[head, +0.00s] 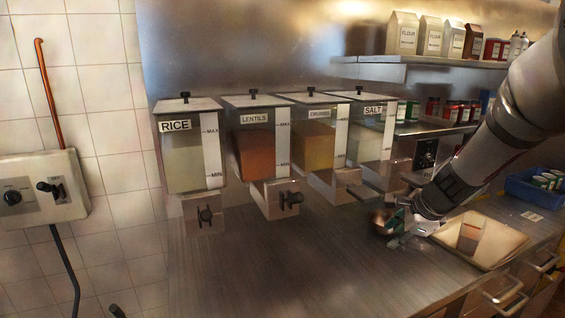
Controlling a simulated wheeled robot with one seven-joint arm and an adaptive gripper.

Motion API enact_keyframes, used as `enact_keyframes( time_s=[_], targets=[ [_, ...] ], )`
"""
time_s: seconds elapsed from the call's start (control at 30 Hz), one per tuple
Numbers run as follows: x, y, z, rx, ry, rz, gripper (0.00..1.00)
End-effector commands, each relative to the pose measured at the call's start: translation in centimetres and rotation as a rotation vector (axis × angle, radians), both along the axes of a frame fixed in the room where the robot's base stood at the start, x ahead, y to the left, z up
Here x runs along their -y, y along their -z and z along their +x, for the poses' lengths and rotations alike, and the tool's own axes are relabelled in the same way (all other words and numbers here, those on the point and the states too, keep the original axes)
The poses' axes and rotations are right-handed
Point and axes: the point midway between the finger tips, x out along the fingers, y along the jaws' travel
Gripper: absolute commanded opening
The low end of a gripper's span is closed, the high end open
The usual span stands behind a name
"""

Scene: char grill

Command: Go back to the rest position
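My gripper (396,226) is low over the steel counter (290,262), at the end of my arm coming in from the upper right. It is in front of and below the salt dispenser (368,135). A small dark rounded thing, perhaps a bowl (379,222), is right at the fingers. I cannot tell whether the fingers hold it or only stand beside it, and the fingers are too small and dark to read.
Rice (187,155), lentils (257,150) and a third dispenser (314,142) hang left of the salt. A pale tray (510,243) with a container (469,236) lies right of my gripper. A blue crate (522,194) stands farther right. The counter's left part is clear.

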Motion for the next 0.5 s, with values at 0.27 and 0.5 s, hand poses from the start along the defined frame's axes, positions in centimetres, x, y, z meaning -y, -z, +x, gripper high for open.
enact_keyframes(
  time_s=[0.27,0.5],
  targets=[
    [-5.7,-6.8,-7.4,0.064,-0.457,-0.185,0.31],
    [-9.1,-10.3,-16.5,0.101,-0.905,-0.430,0.31]
  ],
)
